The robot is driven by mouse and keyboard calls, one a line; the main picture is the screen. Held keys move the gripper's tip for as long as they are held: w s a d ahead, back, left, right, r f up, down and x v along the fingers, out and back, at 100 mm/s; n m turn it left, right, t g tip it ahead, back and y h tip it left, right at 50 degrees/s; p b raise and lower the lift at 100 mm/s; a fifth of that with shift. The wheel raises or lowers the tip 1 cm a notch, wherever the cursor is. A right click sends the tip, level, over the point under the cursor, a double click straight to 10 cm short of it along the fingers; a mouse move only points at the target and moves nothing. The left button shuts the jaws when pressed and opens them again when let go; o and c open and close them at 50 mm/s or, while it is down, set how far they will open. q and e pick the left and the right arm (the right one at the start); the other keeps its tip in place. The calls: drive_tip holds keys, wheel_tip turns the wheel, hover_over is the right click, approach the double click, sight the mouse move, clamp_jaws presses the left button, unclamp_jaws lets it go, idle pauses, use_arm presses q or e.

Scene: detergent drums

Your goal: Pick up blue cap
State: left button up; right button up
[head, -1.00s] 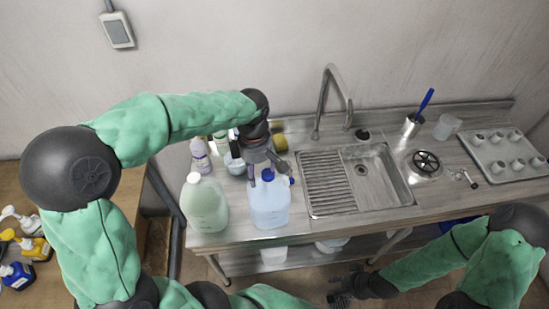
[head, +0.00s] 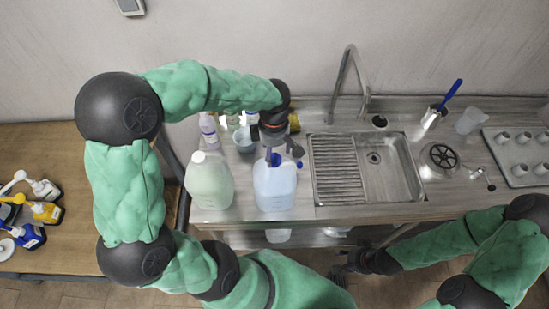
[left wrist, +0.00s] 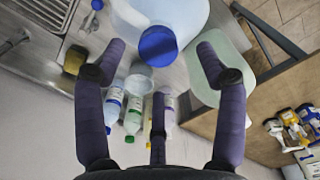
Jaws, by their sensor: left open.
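The blue cap (head: 275,159) sits on a translucent jug of pale blue liquid (head: 274,188) near the counter's front edge. In the left wrist view the cap (left wrist: 158,44) shows between the tips of my open purple fingers, on the jug (left wrist: 185,12). My left gripper (head: 283,152) is just above and behind the cap in the head view, and holds nothing. I cannot tell whether a finger touches the cap. My right gripper (head: 343,274) is low in front of the counter, dark and small, far from the jug.
A pale green jug (head: 209,182) stands close left of the blue one. Bottles (head: 208,128) and a grey cup (head: 245,139) stand behind. A small blue item (head: 299,164) is right of the cap. The sink (head: 366,168) lies further right.

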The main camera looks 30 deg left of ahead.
sight(275, 158)
use_arm(q)
wheel_tip(275, 158, down, 4)
drive_tip(key=shift+w+r, duration=0.1)
drive_tip(key=shift+r, duration=0.15)
drive_tip(key=c, duration=0.8)
drive_tip(key=shift+o, duration=0.2)
drive_tip(key=shift+r, duration=0.1)
